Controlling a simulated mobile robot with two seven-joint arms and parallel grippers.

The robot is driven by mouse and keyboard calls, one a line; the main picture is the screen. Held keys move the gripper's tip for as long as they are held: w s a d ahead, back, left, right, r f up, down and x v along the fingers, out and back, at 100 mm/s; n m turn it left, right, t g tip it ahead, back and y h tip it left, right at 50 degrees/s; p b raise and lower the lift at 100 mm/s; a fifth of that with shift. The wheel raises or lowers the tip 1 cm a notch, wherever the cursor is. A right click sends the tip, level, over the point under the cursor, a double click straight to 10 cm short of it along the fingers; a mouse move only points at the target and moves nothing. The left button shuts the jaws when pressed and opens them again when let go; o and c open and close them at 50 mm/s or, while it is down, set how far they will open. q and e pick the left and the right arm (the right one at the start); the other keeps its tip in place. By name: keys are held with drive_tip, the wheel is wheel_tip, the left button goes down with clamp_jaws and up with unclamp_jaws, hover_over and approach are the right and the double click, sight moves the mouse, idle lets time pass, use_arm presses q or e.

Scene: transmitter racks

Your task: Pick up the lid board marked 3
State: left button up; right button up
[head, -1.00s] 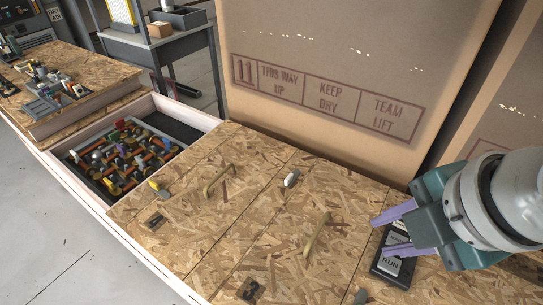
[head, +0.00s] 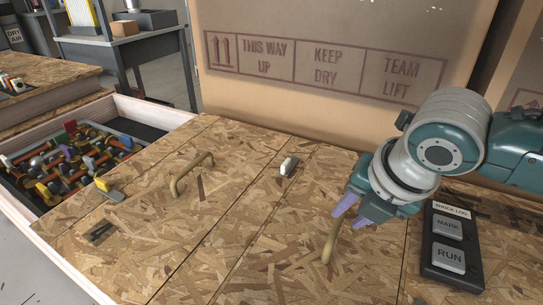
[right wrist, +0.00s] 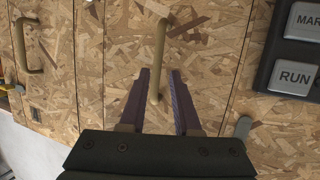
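The lid boards are flat wood-chip panels side by side. I cannot read a number 3 on any of them. The middle board (head: 262,243) has a tan bar handle (head: 328,243), and the board to its left (head: 150,190) has another handle (head: 192,172). My right gripper (head: 345,220) is open and points down over the middle board's handle. In the right wrist view the handle (right wrist: 160,45) runs between the two spread fingers (right wrist: 158,74). I cannot tell whether the fingertips reach below its top. My left gripper is not in view.
A dark box with MARK and RUN buttons (head: 446,240) sits right of the gripper. A yellow-and-grey latch (head: 108,188) and a white-and-grey latch (head: 289,167) sit on board edges. An open bay (head: 65,165) of coloured parts lies left. A tall carton (head: 330,75) stands behind.

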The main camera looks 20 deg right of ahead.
sight(340, 218)
drive_tip(key=b+x, duration=0.3)
drive_tip(key=x, duration=0.2)
drive_tip(key=shift+w, duration=0.25)
clamp_jaws()
idle(0.5)
drive_tip(key=shift+w+r, duration=0.1)
idle(0.5)
